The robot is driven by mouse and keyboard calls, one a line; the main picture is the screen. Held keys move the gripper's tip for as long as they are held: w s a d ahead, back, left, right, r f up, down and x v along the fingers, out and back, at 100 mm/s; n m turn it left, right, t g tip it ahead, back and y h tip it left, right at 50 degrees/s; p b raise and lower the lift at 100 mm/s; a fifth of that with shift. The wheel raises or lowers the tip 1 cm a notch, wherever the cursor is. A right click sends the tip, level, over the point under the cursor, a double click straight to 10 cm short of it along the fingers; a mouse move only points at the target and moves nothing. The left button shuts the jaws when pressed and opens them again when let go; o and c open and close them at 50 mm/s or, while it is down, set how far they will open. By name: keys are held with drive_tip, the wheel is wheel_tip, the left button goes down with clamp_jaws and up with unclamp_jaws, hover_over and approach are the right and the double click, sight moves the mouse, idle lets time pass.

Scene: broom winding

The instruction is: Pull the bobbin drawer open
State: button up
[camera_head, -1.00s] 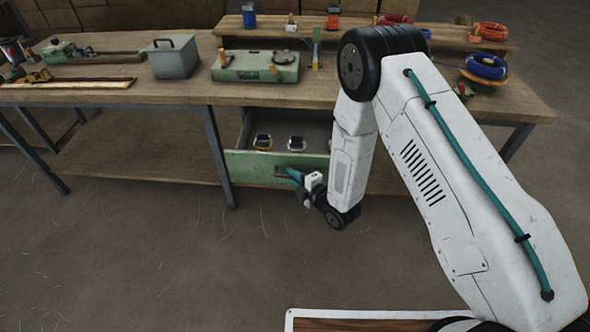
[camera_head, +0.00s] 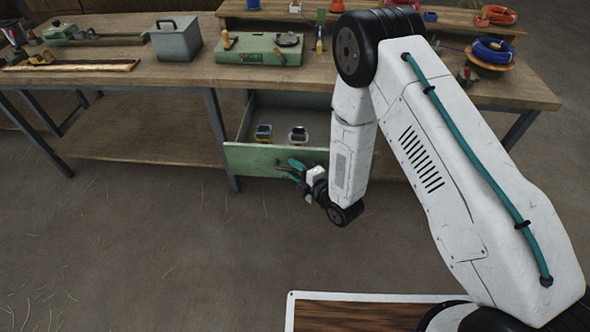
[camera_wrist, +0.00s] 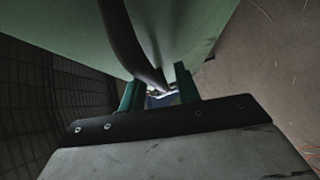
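The bobbin drawer (camera_head: 235,159) has a green front and stands well out from under the workbench. Two bobbins show inside, a yellow-and-dark one (camera_head: 263,132) and a pale-and-dark one (camera_head: 298,134). My arm hides the drawer's right part. My gripper (camera_head: 287,168) is at the drawer front. In the wrist view, its teal fingers (camera_wrist: 158,88) stand apart, with the dark handle bar (camera_wrist: 132,45) passing between them. A gap shows beside the bar at the right finger. Whether the left finger touches the bar is unclear.
The workbench (camera_head: 180,88) carries a grey lidded box (camera_head: 176,40), a green case (camera_head: 255,52) and a blue coil (camera_head: 491,51) at the right. Its steel leg (camera_head: 220,140) stands left of the drawer. The floor (camera_head: 150,240) in front is clear.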

drive_tip(key=v, duration=0.7)
drive_tip(key=shift+s+d, duration=0.3)
idle(0.3)
